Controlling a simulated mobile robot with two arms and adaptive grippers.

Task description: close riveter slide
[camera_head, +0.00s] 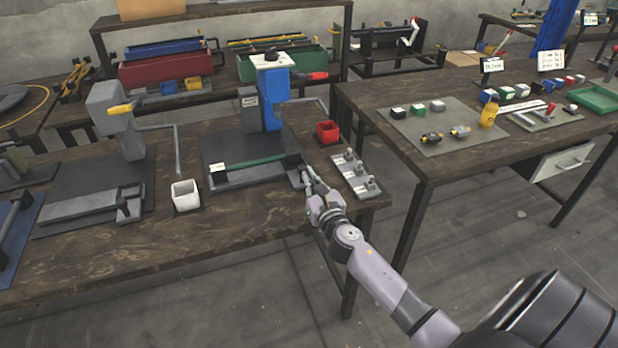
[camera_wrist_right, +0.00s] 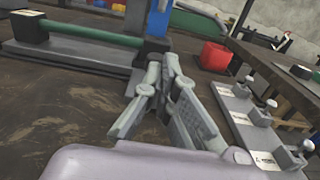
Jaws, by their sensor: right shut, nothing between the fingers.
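The blue riveter (camera_head: 274,100) stands on the wooden bench on a dark base plate. Its slide has a grey rail (camera_head: 235,181) and a green bar (camera_head: 255,163), with a dark block at the bar's right end. The green bar (camera_wrist_right: 95,35) and grey rail (camera_wrist_right: 85,53) also show in the right wrist view. My right gripper (camera_head: 306,174) is shut and empty at the right end of the slide. Its fingers show in the wrist view (camera_wrist_right: 163,68) in front of the rail's end. I cannot tell whether they touch it. My left gripper is not in view.
A red bin (camera_head: 327,132) and a grey plate with several small clamps (camera_head: 355,175) sit right of the riveter. A white bin (camera_head: 186,195) and a grey press (camera_head: 118,120) stand to its left. A second table (camera_head: 440,165) is to the right, across a gap.

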